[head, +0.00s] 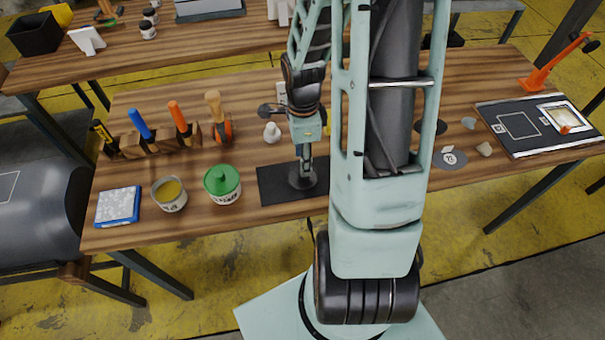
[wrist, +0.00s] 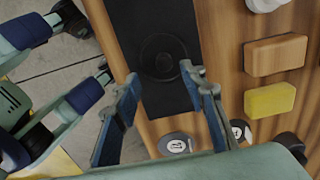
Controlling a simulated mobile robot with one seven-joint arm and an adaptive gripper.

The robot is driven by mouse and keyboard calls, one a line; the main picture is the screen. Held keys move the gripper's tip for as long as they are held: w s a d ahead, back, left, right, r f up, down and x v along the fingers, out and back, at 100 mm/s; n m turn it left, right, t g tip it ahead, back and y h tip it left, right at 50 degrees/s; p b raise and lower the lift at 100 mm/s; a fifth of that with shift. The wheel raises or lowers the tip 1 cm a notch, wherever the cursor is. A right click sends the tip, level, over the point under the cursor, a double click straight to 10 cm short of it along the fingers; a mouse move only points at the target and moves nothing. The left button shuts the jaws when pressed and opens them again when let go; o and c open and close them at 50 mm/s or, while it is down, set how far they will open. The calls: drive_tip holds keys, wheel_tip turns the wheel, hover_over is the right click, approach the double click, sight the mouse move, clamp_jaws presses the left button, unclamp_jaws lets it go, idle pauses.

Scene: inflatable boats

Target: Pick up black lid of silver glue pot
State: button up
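The black lid (wrist: 162,57) is a dark round disc with a raised centre, lying on a black mat (wrist: 128,18) in the wrist view. It is hard to pick out against the mat. My gripper (wrist: 160,76) is open and empty, its two blue-grey fingers spread with the lid seen between and just beyond their tips. In the head view my gripper (head: 306,158) points down over the mat (head: 273,187), and partly hides the lid (head: 303,180). An uncovered silver pot (head: 170,203) with yellow contents stands at the left.
A green-lidded pot (head: 222,185) stands between the open pot and the mat. A blue-edged pad (head: 118,206) lies at the table's left. A wooden rack (head: 155,145) holds several handled tools. A yellow block (wrist: 270,100) and a tan block (wrist: 275,55) lie beside the mat.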

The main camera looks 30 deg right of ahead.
drive_tip(key=shift+w+f, duration=0.15)
drive_tip(key=shift+f, duration=1.4)
drive_tip(key=shift+w+f, duration=0.15)
drive_tip(key=shift+f, duration=1.35)
drive_tip(key=shift+c, duration=0.6)
drive_tip(key=c, duration=0.9)
drive_tip(key=shift+r, duration=0.15)
